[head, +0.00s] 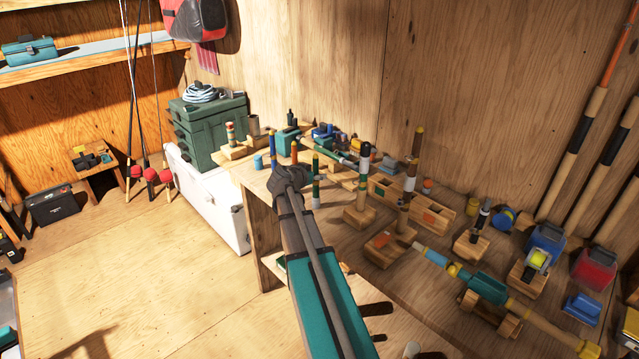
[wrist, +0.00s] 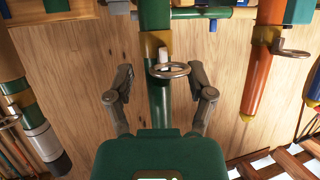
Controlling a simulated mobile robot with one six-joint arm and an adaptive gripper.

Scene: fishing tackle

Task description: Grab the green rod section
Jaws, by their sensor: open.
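The green rod section (wrist: 158,108) runs up the middle of the wrist view, with a gold band and a metal ring guide (wrist: 168,70) on it. My gripper (wrist: 161,75) is open, one finger on each side of the rod section, with visible gaps and no clear contact. In the head view a green rod section (head: 316,187) stands at the near left part of the bench, just right of my gripper (head: 287,176). I cannot tell from the head view how deep the rod lies between the fingers.
The bench (head: 330,225) also holds a striped rod in a wooden block (head: 360,217) and a teal reel rod (head: 485,288). Open floor lies left.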

